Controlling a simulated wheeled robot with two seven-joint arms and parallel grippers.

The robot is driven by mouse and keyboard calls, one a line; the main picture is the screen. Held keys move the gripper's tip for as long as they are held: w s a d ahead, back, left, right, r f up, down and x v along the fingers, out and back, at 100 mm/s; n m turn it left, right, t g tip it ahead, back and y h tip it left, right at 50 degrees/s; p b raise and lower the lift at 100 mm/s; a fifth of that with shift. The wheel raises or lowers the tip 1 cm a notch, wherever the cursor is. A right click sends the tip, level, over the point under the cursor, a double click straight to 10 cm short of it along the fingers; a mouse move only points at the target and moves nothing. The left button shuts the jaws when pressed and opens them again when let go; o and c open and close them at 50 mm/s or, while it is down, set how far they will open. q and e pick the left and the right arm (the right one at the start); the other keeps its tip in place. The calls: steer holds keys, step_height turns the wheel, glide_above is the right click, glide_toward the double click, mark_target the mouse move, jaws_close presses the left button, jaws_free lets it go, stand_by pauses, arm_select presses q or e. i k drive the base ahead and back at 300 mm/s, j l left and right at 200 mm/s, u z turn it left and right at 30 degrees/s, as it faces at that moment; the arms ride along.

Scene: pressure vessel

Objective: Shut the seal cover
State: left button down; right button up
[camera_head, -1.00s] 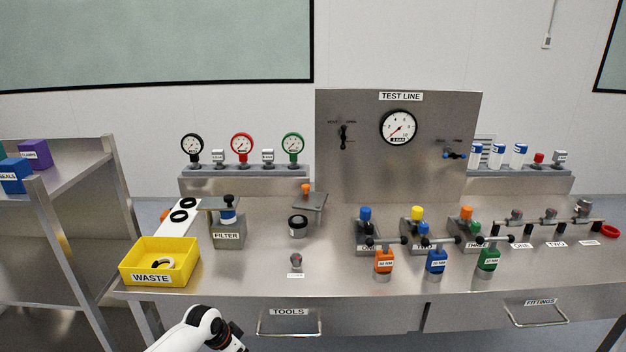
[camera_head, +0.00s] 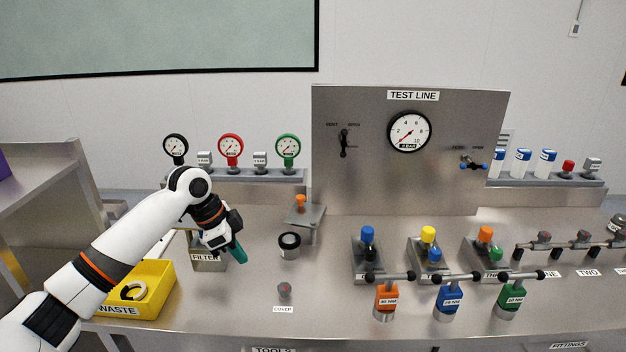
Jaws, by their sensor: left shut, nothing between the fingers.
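My left gripper (camera_head: 238,251) reaches in from the left. Its teal fingers are shut and empty, pointing down just right of the filter stand (camera_head: 209,266), which the arm mostly hides. A small grey piece with a reddish top (camera_head: 284,289) stands on the bench behind a label reading COVER. A round dark-rimmed cup (camera_head: 289,246) sits behind it, right of the gripper and apart from it. Beside the cup is a metal stand with a flat plate (camera_head: 313,216) and an orange knob (camera_head: 300,202). I cannot tell which part is the seal cover. My right gripper is not in view.
A yellow waste bin (camera_head: 151,286) holds a pale ring, partly behind my left arm. The test line panel (camera_head: 415,170) rises behind.

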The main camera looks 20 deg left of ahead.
mark_target(300, 215)
steer(key=i, duration=1.35)
